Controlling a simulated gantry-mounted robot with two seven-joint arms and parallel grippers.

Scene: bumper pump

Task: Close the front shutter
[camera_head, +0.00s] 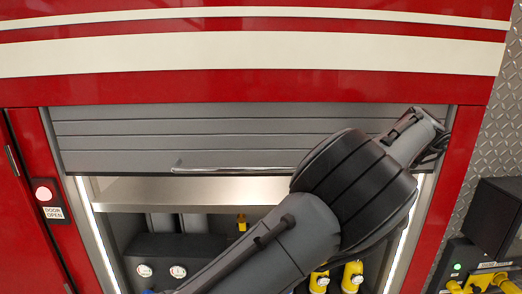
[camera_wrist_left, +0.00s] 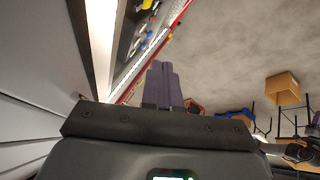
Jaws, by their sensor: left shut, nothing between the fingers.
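The front shutter (camera_head: 130,133) is a grey slatted roller door in a red panel. It is partly down and covers the upper part of the opening, with a silver handle bar (camera_head: 235,170) along its lower edge. My left arm crosses in front of the opening, and its wrist end lies by the shutter's right side. Its fingertips cannot be made out there. In the left wrist view my left gripper (camera_wrist_left: 162,85) shows purple fingers together, with nothing between them. Grey slats (camera_wrist_left: 22,128) lie to its left. My right gripper is not in view.
Below the shutter the compartment is open, with lit side strips (camera_head: 98,240), round gauges (camera_head: 178,272) and yellow fittings (camera_head: 352,275). A lit door button (camera_head: 43,193) is at the left. A black box (camera_head: 497,215) stands at the right. A cardboard box (camera_wrist_left: 282,88) is across the floor.

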